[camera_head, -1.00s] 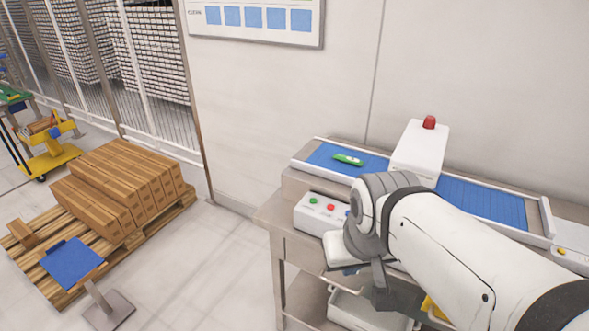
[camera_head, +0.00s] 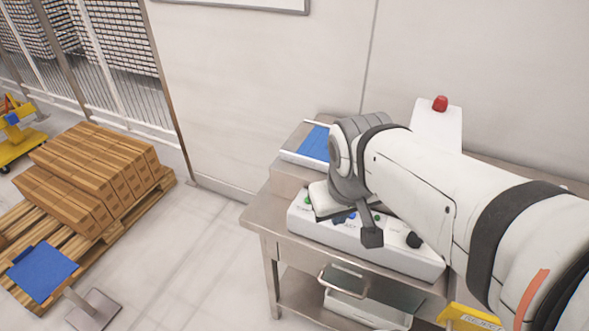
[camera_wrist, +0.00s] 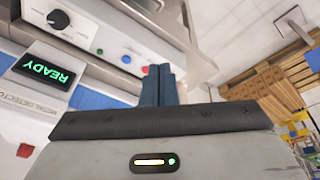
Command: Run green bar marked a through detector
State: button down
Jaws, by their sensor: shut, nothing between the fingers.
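The green bar does not show in either current view; my arm covers much of the belt. The detector's white housing (camera_head: 436,128) with a red lamp on top stands behind my arm. A blue belt section (camera_head: 314,145) shows left of my arm. My gripper (camera_head: 346,218) is over the white control panel (camera_head: 390,250) at the table's front. In the wrist view, the blue fingers (camera_wrist: 159,85) are together and empty, close to the panel (camera_wrist: 95,35) with its knobs and buttons. Contact with a button cannot be told. A green READY display (camera_wrist: 47,68) is lit.
The metal table (camera_head: 258,215) has a lower shelf with a grey-white bin (camera_head: 360,310). A pallet (camera_head: 95,225) of cardboard boxes (camera_head: 85,170) and a blue-topped stand (camera_head: 42,272) are at the left. Floor between them and the table is clear.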

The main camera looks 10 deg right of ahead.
jog(key=w+f+n+h+b, duration=0.1)
jog(key=w+f+n+h, duration=0.1)
jog(key=w+n, duration=0.5)
jog(key=w+a+f+n+t+h+b, duration=0.1)
jog(key=w+n+h, duration=0.4)
jog(key=w, duration=0.8)
notch_tip(320, 180, down, 3)
jog(key=shift+w+r+n+b, duration=0.2)
jog(key=shift+n+b, duration=0.55)
jog(key=shift+n, duration=0.25)
jog(key=shift+f, duration=0.15)
notch_tip(320, 180, down, 9)
jog(key=b, duration=0.7)
jog(key=shift+s+f+b, duration=0.1)
jog(key=shift+f+b, duration=0.15)
jog(key=shift+b, duration=0.05)
